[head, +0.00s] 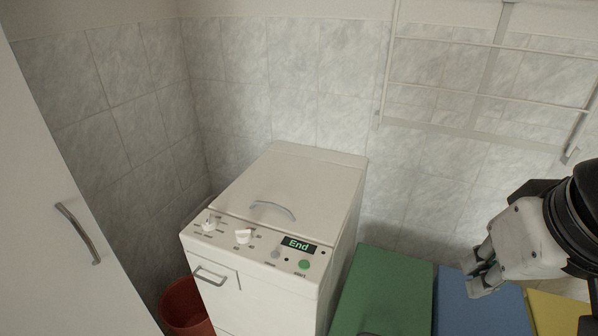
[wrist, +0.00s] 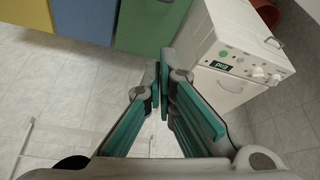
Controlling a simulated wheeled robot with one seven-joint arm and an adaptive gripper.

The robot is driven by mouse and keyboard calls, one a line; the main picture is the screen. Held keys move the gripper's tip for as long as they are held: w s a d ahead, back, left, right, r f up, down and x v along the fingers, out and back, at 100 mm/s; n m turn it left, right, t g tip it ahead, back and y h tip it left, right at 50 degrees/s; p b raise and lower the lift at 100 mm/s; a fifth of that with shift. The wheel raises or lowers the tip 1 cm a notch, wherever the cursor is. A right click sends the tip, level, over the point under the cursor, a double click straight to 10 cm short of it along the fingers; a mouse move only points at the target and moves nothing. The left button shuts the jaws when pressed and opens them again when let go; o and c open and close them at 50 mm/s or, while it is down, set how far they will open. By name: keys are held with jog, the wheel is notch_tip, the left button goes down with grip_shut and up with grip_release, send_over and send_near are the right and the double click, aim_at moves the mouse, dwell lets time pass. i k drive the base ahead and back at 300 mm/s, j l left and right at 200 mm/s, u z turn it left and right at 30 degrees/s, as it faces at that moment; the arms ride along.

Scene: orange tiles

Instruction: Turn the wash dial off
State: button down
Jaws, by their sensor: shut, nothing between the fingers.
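A white top-loading washing machine (head: 300,190) stands in the corner, with a control panel along its front top edge. Two white dials, the left one (head: 208,224) and the right one (head: 243,236), stick up from the panel; I cannot tell from labels which is the wash dial. The display (head: 298,245) reads "End" in green. My gripper (head: 478,273) is shut and empty, well to the right of the machine, touching nothing. Its fingers (wrist: 162,76) meet in the wrist view.
Green (head: 385,295), blue (head: 480,312) and yellow (head: 555,315) boxes stand right of the machine. A red bin (head: 187,310) is at its left. A white cabinet with a handle (head: 78,232) fills the left edge. A white rack (head: 490,95) hangs on the tiled wall.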

aim_at(209, 223)
jog(key=i+j, duration=0.15)
jog(key=j, duration=0.3)
jog(key=i+j, duration=0.1)
jog(key=j, duration=0.3)
jog(key=i+j, duration=0.15)
jog(key=j, duration=0.3)
